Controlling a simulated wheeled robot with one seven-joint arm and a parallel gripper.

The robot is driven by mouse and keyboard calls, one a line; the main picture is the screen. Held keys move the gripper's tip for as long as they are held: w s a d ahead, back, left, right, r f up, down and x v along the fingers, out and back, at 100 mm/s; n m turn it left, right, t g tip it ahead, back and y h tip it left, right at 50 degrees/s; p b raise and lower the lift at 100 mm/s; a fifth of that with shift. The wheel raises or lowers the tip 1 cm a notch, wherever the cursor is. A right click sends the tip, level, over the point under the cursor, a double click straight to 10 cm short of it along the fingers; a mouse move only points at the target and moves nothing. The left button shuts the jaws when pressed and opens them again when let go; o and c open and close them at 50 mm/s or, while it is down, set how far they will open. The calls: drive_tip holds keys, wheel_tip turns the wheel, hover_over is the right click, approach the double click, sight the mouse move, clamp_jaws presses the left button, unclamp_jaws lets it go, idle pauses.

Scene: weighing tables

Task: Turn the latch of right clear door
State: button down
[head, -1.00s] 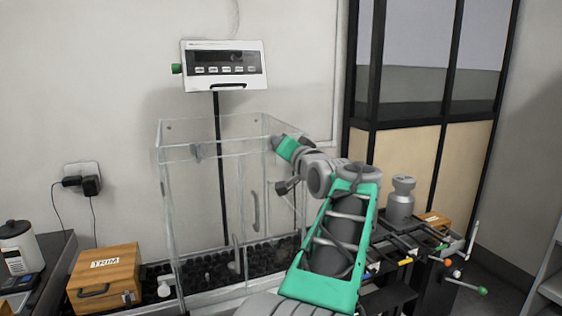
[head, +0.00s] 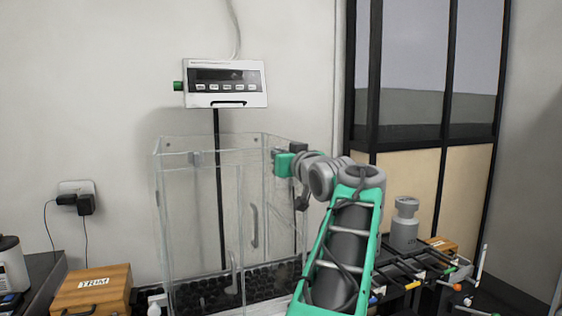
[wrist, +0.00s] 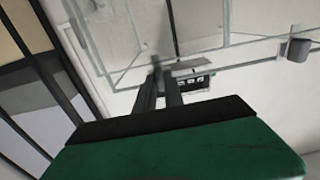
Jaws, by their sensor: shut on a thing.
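The clear case (head: 200,220) stands on the table in the head view, with clear walls and doors. In the wrist view the two dark fingers of my gripper (wrist: 160,72) close on a small grey piece (wrist: 157,60) at the clear panel.
A display unit (head: 225,83) stands on a pole behind the case. A wooden box (head: 92,292) is at left. Door handles (head: 254,225) stick out from the clear panels. A grey weight (head: 405,225) and a rack of tools (head: 410,275) are at right, beyond my arm.

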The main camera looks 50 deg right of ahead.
idle(0.4)
drive_tip(key=c, duration=1.4)
unclamp_jaws()
drive_tip(key=shift+c, duration=0.2)
drive_tip(key=v, duration=0.7)
drive_tip(key=shift+s+a+b, duration=0.2)
drive_tip(key=shift+s+b, duration=0.1)
drive_tip(key=shift+b, duration=0.1)
